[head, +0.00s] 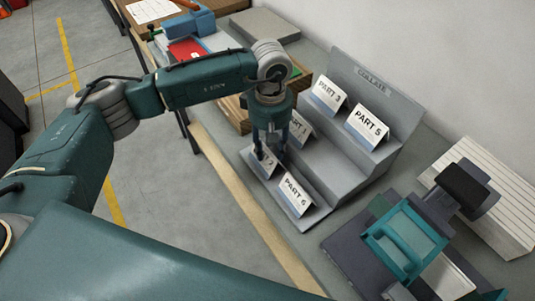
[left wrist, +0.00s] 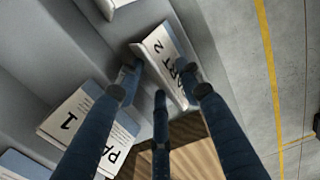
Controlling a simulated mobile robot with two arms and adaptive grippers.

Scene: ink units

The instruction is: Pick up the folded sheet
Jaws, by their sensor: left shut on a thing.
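A white folded sheet marked with a 2 (head: 264,162) is at the lowest step of the grey stepped stand (head: 335,187). In the left wrist view the same sheet reads PART 2 (left wrist: 165,55) and stands as a tent. My left gripper (head: 269,148) points down over it and hides part of it. In the left wrist view the fingers (left wrist: 161,88) close around the sheet, shut on it. The sheet seems still at step level; whether it touches the step I cannot tell. My right gripper is not in view.
Folded sheets PART 1 (head: 300,127), PART 3 (head: 328,94), PART 5 (head: 367,126) and PART 6 (head: 295,190) stand close by on the steps. A teal device (head: 405,240) is at right. A wooden tray (head: 236,116) and red item (head: 187,49) lie behind.

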